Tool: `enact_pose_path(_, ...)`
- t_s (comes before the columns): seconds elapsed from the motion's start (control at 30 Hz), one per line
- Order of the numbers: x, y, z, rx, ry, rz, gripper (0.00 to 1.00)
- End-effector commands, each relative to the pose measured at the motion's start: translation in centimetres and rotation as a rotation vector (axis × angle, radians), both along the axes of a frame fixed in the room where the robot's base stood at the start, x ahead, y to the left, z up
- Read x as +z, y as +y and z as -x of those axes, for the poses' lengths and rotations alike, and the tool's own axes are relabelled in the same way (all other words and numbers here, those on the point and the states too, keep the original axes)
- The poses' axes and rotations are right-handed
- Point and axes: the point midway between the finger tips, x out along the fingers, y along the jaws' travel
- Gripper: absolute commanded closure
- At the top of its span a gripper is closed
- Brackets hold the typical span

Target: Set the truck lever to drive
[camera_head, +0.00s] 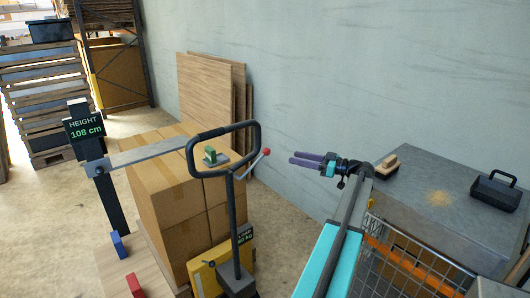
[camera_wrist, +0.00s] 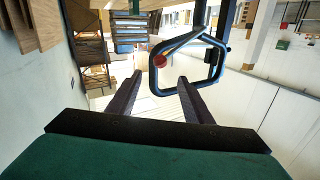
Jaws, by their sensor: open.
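The pallet truck has a dark looped handle (camera_head: 223,131) on an upright shaft. The truck lever (camera_head: 258,163) is a thin rod with a red ball knob (camera_head: 266,151) on the right side of the handle. The knob (camera_wrist: 160,61) also shows in the wrist view, in front of the handle loop (camera_wrist: 217,72). My gripper (camera_head: 291,159) is open and empty, just right of the knob, pointing left at it. In the wrist view the knob lies between and beyond my fingertips (camera_wrist: 160,79), apart from them. I cannot read any lever position marks.
Stacked cardboard boxes (camera_head: 169,190) stand behind the truck handle. A post with a height display (camera_head: 84,127) reads 108 cm. A grey table (camera_head: 425,185) at the right holds a brush (camera_head: 386,165) and a dark toolbox (camera_head: 497,190). Wooden boards (camera_head: 210,90) lean on the wall.

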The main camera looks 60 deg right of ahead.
Motion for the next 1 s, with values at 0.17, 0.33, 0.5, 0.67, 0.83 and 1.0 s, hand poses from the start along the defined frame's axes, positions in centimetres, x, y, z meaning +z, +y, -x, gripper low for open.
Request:
enact_pose_path(0.17,-0.1,0.1,-0.2,0.001,0.001,-0.002,0.54)
enact_pose_path(0.33,0.0,0.2,-0.7,0.003,0.001,-0.003,0.54)
enact_pose_path(0.5,0.1,0.4,-2.1,0.004,0.002,-0.003,0.54)
enact_pose_path(0.67,0.2,0.8,-4.1,0.005,0.002,-0.004,0.54)
enact_pose_path(0.83,0.2,1.2,-6.6,0.005,0.002,-0.003,0.54)
enact_pose_path(1.0,0.2,1.6,-9.0,0.005,0.002,-0.004,0.54)
